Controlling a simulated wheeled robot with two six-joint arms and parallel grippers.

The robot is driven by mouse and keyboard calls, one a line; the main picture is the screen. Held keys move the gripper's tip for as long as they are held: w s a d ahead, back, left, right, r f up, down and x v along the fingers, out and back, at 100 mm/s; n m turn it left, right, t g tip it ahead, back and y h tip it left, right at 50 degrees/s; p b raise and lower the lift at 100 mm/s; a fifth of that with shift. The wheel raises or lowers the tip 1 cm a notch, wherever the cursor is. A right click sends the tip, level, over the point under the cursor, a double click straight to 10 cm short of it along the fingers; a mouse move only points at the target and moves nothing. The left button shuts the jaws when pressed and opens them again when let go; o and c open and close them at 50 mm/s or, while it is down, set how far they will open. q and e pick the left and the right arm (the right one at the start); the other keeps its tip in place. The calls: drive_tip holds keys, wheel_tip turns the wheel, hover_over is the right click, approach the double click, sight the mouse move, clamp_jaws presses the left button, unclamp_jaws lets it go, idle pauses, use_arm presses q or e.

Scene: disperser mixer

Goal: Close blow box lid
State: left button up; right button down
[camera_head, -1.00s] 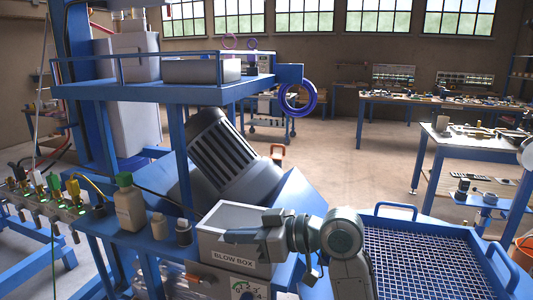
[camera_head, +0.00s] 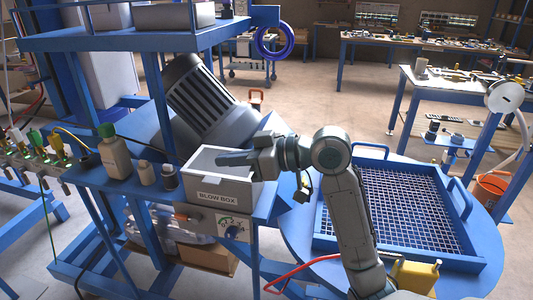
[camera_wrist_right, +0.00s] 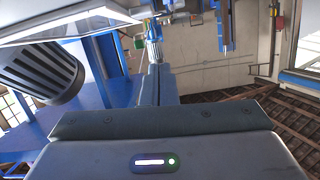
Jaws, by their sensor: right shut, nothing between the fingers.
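The blow box (camera_head: 217,194) is a light grey box with a "BLOW BOX" label on its front, on the blue bench in the lower middle of the head view. A pale-rimmed grey surface (camera_head: 222,152) shows at its top, partly covered by my gripper; I cannot tell how far the lid is shut. My right gripper (camera_head: 219,158) is shut and empty, pointing left across the top of the box. Whether it touches the box is unclear. In the right wrist view a pale-rimmed panel (camera_wrist_right: 75,20) shows at the upper left. My left gripper is not in view.
A green-capped bottle (camera_head: 115,155) and two small containers stand left of the box. A large ribbed motor (camera_head: 205,98) is behind it. A blue-framed mesh tray (camera_head: 400,205) is at the right.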

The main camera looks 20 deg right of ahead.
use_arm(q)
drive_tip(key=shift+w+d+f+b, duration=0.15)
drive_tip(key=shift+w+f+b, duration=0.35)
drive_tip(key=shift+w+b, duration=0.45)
use_arm(e)
drive_tip(key=v, duration=0.7)
drive_tip(key=shift+d, duration=0.2)
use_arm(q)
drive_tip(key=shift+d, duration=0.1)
